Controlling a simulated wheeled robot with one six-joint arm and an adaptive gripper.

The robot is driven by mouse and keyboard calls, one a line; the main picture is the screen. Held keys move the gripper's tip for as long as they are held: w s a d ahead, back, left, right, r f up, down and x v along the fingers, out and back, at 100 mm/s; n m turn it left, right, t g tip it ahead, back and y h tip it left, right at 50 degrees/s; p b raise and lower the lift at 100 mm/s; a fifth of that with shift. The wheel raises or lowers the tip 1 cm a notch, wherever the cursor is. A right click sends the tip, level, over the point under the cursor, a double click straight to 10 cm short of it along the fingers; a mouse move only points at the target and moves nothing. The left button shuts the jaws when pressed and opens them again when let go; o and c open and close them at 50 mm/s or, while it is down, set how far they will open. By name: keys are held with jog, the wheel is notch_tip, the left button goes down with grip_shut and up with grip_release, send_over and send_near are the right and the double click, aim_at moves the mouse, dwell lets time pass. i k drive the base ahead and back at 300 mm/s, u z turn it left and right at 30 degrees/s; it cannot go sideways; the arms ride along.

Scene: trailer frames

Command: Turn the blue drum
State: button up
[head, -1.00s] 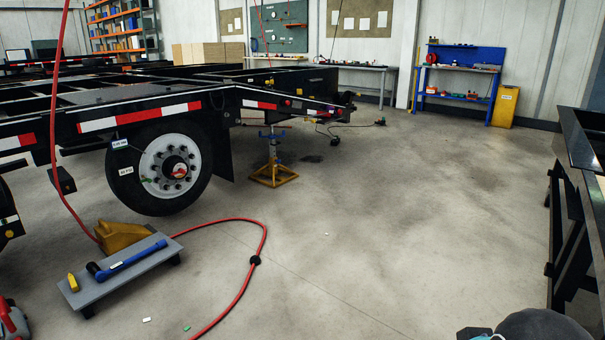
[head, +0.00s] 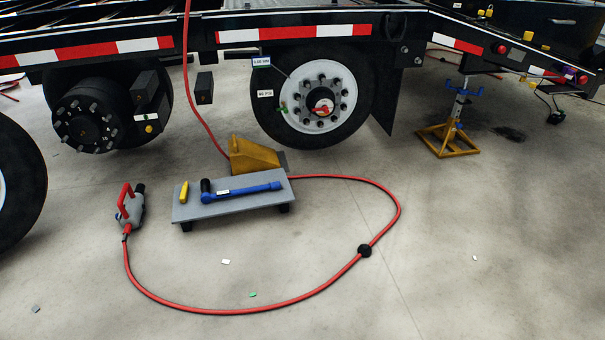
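I see no blue drum in the head view. A bare black wheel hub (head: 88,116) with a ring of studs sits under the trailer frame at left, with no wheel on it. To its right a mounted tyre (head: 262,103) with a white rim (head: 345,80) has a red piece at its centre. A blue wrench-like tool (head: 243,191) lies on a low grey platform (head: 190,211) on the floor. My gripper is not in view.
A red hose (head: 392,190) loops over the floor to a grey tool with a red handle (head: 126,205). A yellow block (head: 252,155) stands behind the platform. A yellow-based jack stand (head: 449,142) is at right. The foreground floor is mostly clear.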

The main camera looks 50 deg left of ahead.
aim_at(275, 185)
jog(key=u, duration=1.95)
jog(key=i, duration=2.35)
